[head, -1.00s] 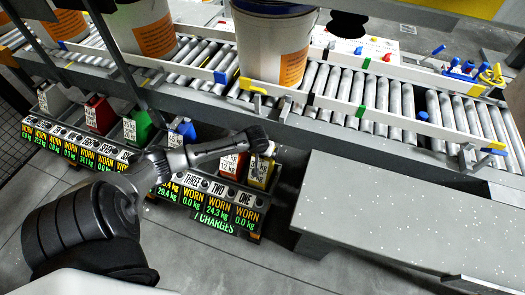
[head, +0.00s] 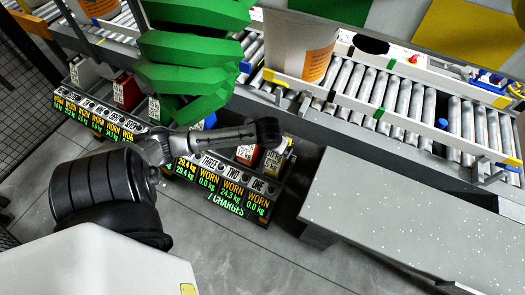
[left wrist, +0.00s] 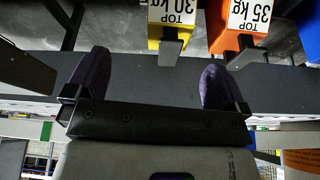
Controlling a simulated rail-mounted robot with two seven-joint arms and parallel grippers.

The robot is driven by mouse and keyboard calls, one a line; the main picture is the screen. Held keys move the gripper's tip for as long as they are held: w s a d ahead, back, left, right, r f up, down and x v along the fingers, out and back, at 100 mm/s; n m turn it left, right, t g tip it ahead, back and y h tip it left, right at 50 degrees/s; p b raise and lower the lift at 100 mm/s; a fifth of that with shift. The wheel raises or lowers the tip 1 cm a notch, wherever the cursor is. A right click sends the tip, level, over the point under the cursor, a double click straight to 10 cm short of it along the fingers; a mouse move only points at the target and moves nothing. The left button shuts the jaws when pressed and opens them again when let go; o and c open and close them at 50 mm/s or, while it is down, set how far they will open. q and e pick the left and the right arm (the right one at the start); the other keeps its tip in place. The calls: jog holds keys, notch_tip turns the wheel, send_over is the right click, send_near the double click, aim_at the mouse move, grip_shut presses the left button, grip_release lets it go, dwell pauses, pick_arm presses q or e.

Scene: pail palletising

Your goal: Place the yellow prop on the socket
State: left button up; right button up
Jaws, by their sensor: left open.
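The yellow prop (head: 277,161) stands at the right end of a row of labelled coloured pieces below the conveyor. In the left wrist view a yellow piece (left wrist: 170,36) with a "TOP 30 kg" label shows beyond the fingers. My left gripper (left wrist: 153,78) is open, with nothing between its fingers and a gap to the yellow piece. In the head view my left arm reaches over the row and its end (head: 267,131) is just above the yellow prop. I cannot make out which thing is the socket. My right gripper is not in view.
An orange piece (left wrist: 238,30) is beside the yellow one. A roller conveyor (head: 400,98) with a white pail (head: 298,45) runs behind. A large green faceted object (head: 190,55) covers part of the conveyor and row. A grey speckled bench (head: 400,215) is at right; floor in front is bare.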

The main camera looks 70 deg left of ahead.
pick_arm(q)
jog(key=s+d+m+h, duration=0.1)
jog(key=s+d+m, duration=0.3)
jog(key=s+d, duration=0.4)
jog(key=s+d+m+h, duration=0.1)
jog(key=s+d+m, duration=0.3)
jog(key=s+d, duration=0.5)
jog(key=d, duration=0.6)
jog(key=shift+s+d+r+m+h, duration=0.2)
jog(key=shift+r+m+h, duration=0.1)
jog(key=shift+r+h, duration=0.1)
jog(key=shift+a, duration=0.1)
notch_tip(320, 180, up, 38)
jog(key=p, duration=3.8)
jog(key=shift+r, duration=0.15)
